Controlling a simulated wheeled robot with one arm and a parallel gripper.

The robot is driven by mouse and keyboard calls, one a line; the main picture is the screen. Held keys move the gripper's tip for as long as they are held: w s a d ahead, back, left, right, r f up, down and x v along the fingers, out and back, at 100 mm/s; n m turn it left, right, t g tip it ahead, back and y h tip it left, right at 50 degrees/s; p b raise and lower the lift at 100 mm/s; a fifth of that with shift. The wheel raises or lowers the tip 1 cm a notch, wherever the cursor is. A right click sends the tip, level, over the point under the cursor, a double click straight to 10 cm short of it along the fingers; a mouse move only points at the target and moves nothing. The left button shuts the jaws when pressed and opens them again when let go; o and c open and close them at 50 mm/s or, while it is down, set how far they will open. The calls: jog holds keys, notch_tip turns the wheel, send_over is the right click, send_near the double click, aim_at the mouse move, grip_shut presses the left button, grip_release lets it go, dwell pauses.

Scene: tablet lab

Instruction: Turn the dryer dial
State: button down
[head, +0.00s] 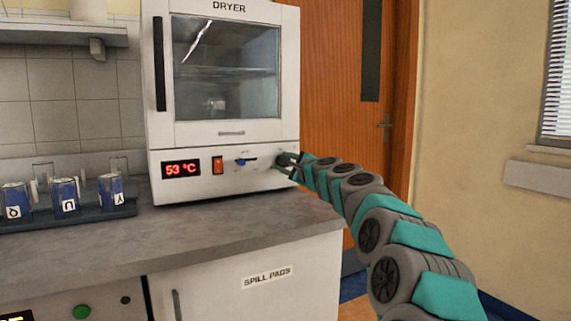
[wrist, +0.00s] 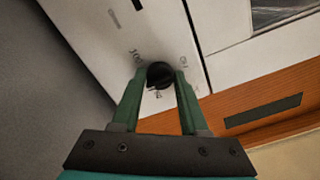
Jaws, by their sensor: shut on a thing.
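The white dryer (head: 230,130) stands on the grey counter, its glass door shut. Its red display (head: 181,169) reads 53 °C. The round black dial (wrist: 160,75) is at the right end of the control panel, with small markings around it. My gripper (wrist: 161,82) is shut on the dial, one finger on each side. In the head view my gripper (head: 288,161) reaches the panel from the right and partly hides the dial.
A rack (head: 90,212) with several blue lettered containers stands on the counter at left. A wooden door (head: 340,75) is behind the dryer.

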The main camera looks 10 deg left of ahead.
dwell(0.3)
jog(key=shift+c, duration=2.2)
grip_release()
jog(key=b+v, duration=0.2)
jog(key=v, duration=0.5)
jog(key=shift+s+d, duration=0.3)
